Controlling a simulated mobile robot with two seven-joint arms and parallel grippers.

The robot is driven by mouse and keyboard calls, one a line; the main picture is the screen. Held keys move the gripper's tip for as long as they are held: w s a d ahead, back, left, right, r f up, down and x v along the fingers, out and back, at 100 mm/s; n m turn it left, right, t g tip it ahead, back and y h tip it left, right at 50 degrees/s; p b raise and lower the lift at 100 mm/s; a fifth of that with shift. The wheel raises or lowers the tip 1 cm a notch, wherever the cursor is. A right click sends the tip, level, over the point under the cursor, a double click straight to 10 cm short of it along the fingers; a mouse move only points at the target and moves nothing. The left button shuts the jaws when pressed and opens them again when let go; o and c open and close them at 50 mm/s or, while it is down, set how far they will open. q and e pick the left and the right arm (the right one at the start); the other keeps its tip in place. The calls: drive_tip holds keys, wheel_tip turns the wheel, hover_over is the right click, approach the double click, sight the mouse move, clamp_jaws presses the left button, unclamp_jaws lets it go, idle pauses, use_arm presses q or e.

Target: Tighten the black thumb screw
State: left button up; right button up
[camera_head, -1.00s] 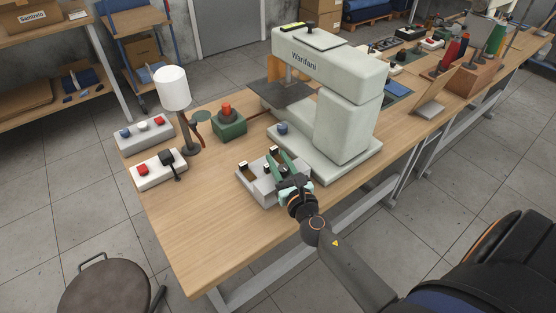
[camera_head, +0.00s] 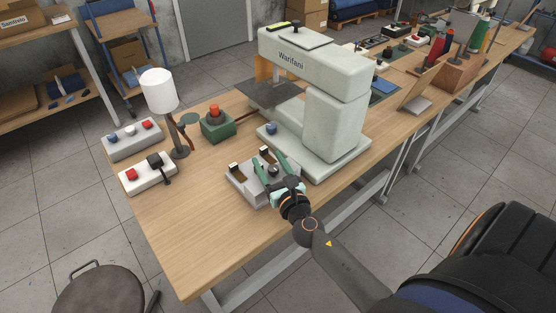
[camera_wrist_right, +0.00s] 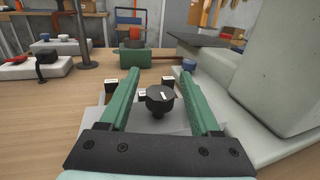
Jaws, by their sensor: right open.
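The black thumb screw (camera_wrist_right: 160,99) stands upright on a grey block, with a pale mark across its top. In the head view the thumb screw (camera_head: 273,170) shows small between the fingers. The grey block (camera_head: 237,188) sits on the table in front of the sewing machine. My right gripper (camera_head: 268,162) is open, its two green fingers on either side of the screw. In the right wrist view the fingers of my right gripper (camera_wrist_right: 159,82) stand apart from the screw, with a gap on both sides. My left gripper is not in view.
The large pale machine (camera_head: 333,125) stands close to the right of the block. A green box with a red button (camera_head: 216,124), a white lamp (camera_head: 159,92) and two switch boxes (camera_head: 133,139) stand at the back left. The table's front left is clear.

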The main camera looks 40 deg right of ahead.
drive_tip(key=s, duration=0.3)
drive_tip(key=s+a+b, duration=0.1)
drive_tip(key=s, duration=0.2)
drive_tip(key=s+a+b, duration=0.1)
drive_tip(key=s, duration=0.3)
drive_tip(key=shift+f, duration=0.2)
drive_tip(key=shift+s+a+r+b, duration=0.15)
drive_tip(key=shift+s+b, duration=0.3)
drive_tip(key=shift+s, duration=0.25)
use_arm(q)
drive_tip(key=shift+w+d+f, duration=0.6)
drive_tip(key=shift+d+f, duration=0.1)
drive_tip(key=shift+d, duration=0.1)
use_arm(e)
drive_tip(key=shift+s, duration=0.15)
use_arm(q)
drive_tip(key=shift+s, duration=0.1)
